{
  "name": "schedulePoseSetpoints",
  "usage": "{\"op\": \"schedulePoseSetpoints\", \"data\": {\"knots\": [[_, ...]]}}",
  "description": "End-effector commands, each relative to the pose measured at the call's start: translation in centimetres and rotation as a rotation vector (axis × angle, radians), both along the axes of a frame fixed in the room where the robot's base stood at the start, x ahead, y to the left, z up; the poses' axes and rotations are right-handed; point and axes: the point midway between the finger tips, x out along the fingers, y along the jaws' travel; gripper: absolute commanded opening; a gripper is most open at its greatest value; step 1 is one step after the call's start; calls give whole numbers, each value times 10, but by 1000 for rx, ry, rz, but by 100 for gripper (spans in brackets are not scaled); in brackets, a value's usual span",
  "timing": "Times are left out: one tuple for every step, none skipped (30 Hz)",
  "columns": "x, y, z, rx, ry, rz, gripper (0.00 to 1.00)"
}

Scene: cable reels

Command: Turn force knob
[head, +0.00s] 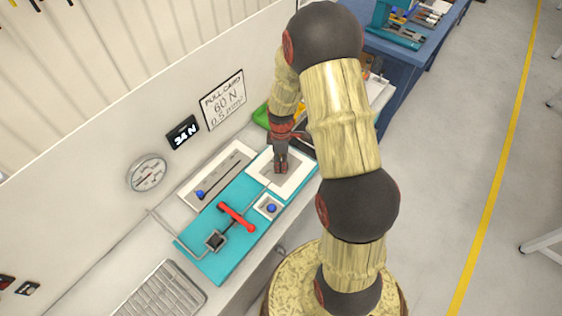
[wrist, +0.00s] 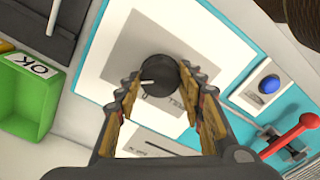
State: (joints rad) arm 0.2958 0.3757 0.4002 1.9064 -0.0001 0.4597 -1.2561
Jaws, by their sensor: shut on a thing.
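The force knob (wrist: 157,76) is a round black knob with a white pointer line, set on a grey plate within a white panel. In the wrist view its pointer aims left. My gripper (wrist: 159,88) is around the knob, with a finger on each side, shut on it. In the head view my gripper (head: 281,168) points down over the white panel (head: 300,185), and the knob is hidden there. A display (head: 183,132) on the wall reads 34 N. A card (head: 223,100) beside it reads "PULL CARD 60 N 0.5 mm²".
A green OK bin (wrist: 35,105) lies near the panel. A round gauge (head: 148,174) is on the wall. A grey grille (head: 160,295) lies at the front.

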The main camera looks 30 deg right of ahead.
Motion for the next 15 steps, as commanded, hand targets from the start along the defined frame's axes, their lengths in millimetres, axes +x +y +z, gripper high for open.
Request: {"op": "schedulePoseSetpoints", "data": {"knots": [[1,0,0,0,-2,-41,13],[1,0,0,-1,-3,-68,13],[1,0,1,-1,-3,-103,13],[1,0,1,-1,-3,-129,13],[1,0,1,-1,-3,-155,13],[1,0,0,-1,-3,-187,13],[1,0,0,-1,-3,-211,13],[1,0,0,0,-2,-234,13],[1,0,0,0,-2,-262,13],[1,0,0,0,-2,-282,13],[1,0,0,0,-2,-302,13],[1,0,0,-1,-2,-326,13],[1,0,0,-1,-2,-342,13],[1,0,1,-1,-2,-359,13],[1,0,1,-1,-2,-377,13]]}}
